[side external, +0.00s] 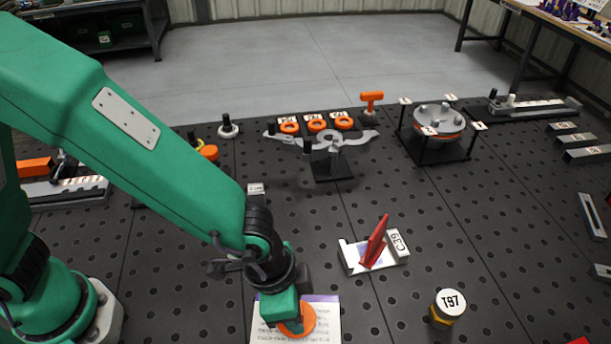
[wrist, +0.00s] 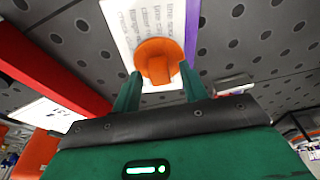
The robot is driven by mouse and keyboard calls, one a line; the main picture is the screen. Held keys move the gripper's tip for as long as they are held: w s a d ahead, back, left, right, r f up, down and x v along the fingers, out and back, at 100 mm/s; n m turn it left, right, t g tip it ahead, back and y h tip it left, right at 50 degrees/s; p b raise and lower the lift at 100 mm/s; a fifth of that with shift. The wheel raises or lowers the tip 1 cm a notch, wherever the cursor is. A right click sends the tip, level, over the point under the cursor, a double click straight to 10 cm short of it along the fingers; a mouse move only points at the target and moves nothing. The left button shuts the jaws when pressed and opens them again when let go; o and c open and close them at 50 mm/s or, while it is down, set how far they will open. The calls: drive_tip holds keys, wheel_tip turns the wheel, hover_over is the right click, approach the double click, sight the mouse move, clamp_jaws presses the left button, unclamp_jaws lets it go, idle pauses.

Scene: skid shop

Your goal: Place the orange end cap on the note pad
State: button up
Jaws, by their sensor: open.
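The orange end cap (side external: 303,321) is a round disc at the bottom of the side view, over the note pad (side external: 325,325). The pad is a white printed sheet with a purple edge. In the wrist view, the cap (wrist: 158,50) shows a raised grip bar and appears to lie against the pad (wrist: 120,18). My gripper (side external: 284,308) is low at the cap. In the wrist view, its green fingers (wrist: 160,75) are open, one on each side of the cap's near part. Whether either finger touches the cap is unclear.
A white tray with a red piece (side external: 374,245) stands right of the pad. A white-topped canister marked T97 (side external: 449,305) is further right. A grey balance-like stand (side external: 330,150) with orange rings (side external: 317,126) is behind. The perforated table between is mostly clear.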

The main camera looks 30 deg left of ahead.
drive_tip(key=v, duration=1.2)
idle(0.3)
drive_tip(key=shift+r, duration=0.15)
drive_tip(key=w+a+r+n+t, duration=0.1)
drive_tip(key=w+a+r+n, duration=0.15)
drive_tip(key=a, duration=0.45)
drive_tip(key=w+a+r+n+t, duration=0.1)
drive_tip(key=w+a+r+n, duration=0.15)
drive_tip(key=a, duration=0.45)
drive_tip(key=s+a+r+n+t+y, duration=0.1)
drive_tip(key=s+a+n, duration=0.1)
drive_tip(key=a, duration=0.5)
drive_tip(key=s+a+r+n+t+y, duration=0.1)
drive_tip(key=s+a+n, duration=0.2)
drive_tip(key=a, duration=0.5)
drive_tip(key=shift+s+a+r, duration=0.2)
drive_tip(key=shift+r, duration=0.1)
